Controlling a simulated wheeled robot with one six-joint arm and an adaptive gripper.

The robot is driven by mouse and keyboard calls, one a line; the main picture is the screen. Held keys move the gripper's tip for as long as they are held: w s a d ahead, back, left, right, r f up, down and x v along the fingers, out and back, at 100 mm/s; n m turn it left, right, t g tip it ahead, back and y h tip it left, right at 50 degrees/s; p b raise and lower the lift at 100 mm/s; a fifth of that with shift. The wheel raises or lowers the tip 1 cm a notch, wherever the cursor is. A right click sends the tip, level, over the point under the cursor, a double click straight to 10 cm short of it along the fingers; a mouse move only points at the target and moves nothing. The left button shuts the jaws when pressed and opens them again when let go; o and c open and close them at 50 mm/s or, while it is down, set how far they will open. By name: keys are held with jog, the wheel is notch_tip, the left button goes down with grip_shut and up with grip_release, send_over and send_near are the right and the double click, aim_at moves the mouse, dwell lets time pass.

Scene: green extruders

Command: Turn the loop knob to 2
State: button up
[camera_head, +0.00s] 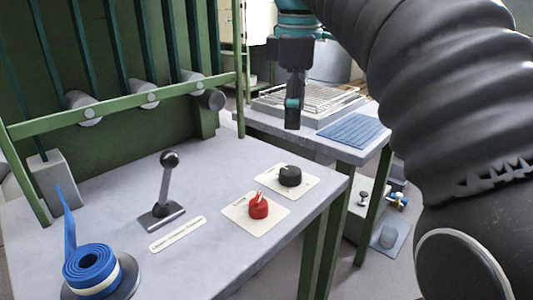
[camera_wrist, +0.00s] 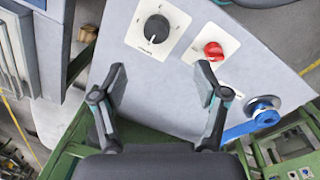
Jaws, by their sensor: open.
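Two rotary knobs sit on pale square plates near the right edge of the grey table. One is black (camera_head: 290,176), also in the wrist view (camera_wrist: 157,28); the other is red (camera_head: 258,206), also in the wrist view (camera_wrist: 213,51). Both plates carry small markings that I cannot read, so I cannot tell which is the loop knob. My gripper (camera_head: 292,122) points down, beyond the black knob in the head view. In the wrist view its two fingers (camera_wrist: 160,82) are apart with nothing between them, apart from both knobs.
A black-knobbed lever (camera_head: 166,185) stands upright left of the red knob, beside a narrow label strip (camera_head: 177,234). A blue coiled strap (camera_head: 93,272) lies front left. A second table (camera_head: 345,153) behind bears a wire rack and blue mat. A green frame (camera_head: 130,106) rises at back left.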

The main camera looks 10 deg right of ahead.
aim_at(290, 171)
jog(key=shift+n, duration=0.3)
jog(key=f+b, duration=0.1)
jog(key=f, duration=0.3)
jog(key=w+f+b, duration=0.1)
jog(key=f, duration=0.3)
jog(key=f+b, duration=0.1)
jog(key=f, duration=0.4)
jog(key=shift+w+d+b, duration=0.1)
jog(key=shift+w+b, duration=0.25)
jog(key=shift+b, duration=0.05)
jog(key=c, duration=1.2)
